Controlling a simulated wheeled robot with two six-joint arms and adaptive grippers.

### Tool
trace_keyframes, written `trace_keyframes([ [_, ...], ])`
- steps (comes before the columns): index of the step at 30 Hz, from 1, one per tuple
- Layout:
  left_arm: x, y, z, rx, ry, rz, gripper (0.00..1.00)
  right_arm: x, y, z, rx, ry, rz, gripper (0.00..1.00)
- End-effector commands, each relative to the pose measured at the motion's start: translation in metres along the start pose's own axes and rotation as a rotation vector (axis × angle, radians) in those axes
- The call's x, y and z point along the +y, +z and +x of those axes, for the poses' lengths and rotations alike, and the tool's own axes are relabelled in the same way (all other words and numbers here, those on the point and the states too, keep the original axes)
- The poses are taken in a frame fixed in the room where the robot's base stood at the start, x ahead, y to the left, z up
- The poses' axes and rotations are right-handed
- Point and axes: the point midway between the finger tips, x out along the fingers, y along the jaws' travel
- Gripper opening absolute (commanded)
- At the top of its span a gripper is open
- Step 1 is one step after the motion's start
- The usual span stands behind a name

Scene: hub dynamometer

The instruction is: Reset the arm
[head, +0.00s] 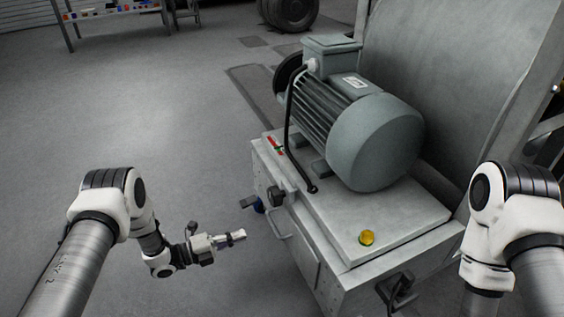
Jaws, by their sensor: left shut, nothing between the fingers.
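My left gripper (238,235) is shut and empty. It hangs over the grey floor to the left of the metal cabinet, apart from it, with its fingers pointing right. My left arm (105,210) comes in from the lower left and is bent at the elbow. My right arm (505,215) is bent at the right edge, and its lower part runs out of the bottom of the picture. My right gripper cannot be made out.
The metal cabinet (405,225) carries a grey motor (375,140) and a yellow button (367,237). A dark knob (276,196) and a dark fitting (398,290) stick out from its sides. A shelf (110,12) and a tyre (290,12) stand far back. The left floor is clear.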

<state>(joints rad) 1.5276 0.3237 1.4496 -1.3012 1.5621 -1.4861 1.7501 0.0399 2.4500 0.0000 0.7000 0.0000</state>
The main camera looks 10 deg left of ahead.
Motion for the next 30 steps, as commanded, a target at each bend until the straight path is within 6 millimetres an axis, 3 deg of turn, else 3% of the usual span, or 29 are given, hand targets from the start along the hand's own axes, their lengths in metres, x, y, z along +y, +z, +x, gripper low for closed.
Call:
trace_keyframes([
  [4, -0.007, 0.002, 0.005, 0.005, -0.008, 0.011, 0.00, 0.000, 0.000, 0.000, 0.000, 0.000, 0.000, 0.37],
  [6, -0.021, 0.000, 0.018, 0.027, -0.020, 0.026, 0.00, 0.000, 0.000, -0.001, 0.000, 0.000, 0.000, 0.37],
  [9, -0.033, -0.028, 0.041, 0.005, 0.005, -0.058, 0.00, 0.000, 0.000, -0.003, 0.000, 0.000, 0.000, 0.37],
  [11, -0.024, -0.043, 0.045, -0.081, 0.091, -0.196, 0.00, 0.000, 0.000, -0.004, 0.000, 0.000, 0.000, 0.37],
  [13, -0.002, -0.064, 0.036, -0.232, 0.237, -0.447, 0.00, 0.000, 0.000, -0.005, 0.000, 0.000, 0.000, 0.37],
  [16, 0.038, -0.107, -0.011, -0.538, 0.472, -0.881, 0.00, 0.000, 0.000, -0.005, 0.000, 0.000, 0.000, 0.37],
  [19, 0.061, -0.149, -0.069, -0.856, 0.620, -1.215, 0.00, 0.000, 0.000, -0.006, 0.000, 0.000, 0.000, 0.37],
  [23, 0.071, -0.197, -0.136, -1.239, 0.709, -1.512, 0.00, 0.000, 0.000, -0.006, 0.000, 0.000, 0.000, 0.37],
  [27, 0.068, -0.240, -0.197, -1.676, 0.683, -1.761, 0.00, 0.000, 0.000, -0.006, 0.000, 0.000, 0.000, 0.37],
  [30, 0.069, -0.251, -0.212, -1.911, 0.554, -1.909, 0.00, 0.000, 0.000, -0.006, 0.000, 0.000, 0.000, 0.37],
])
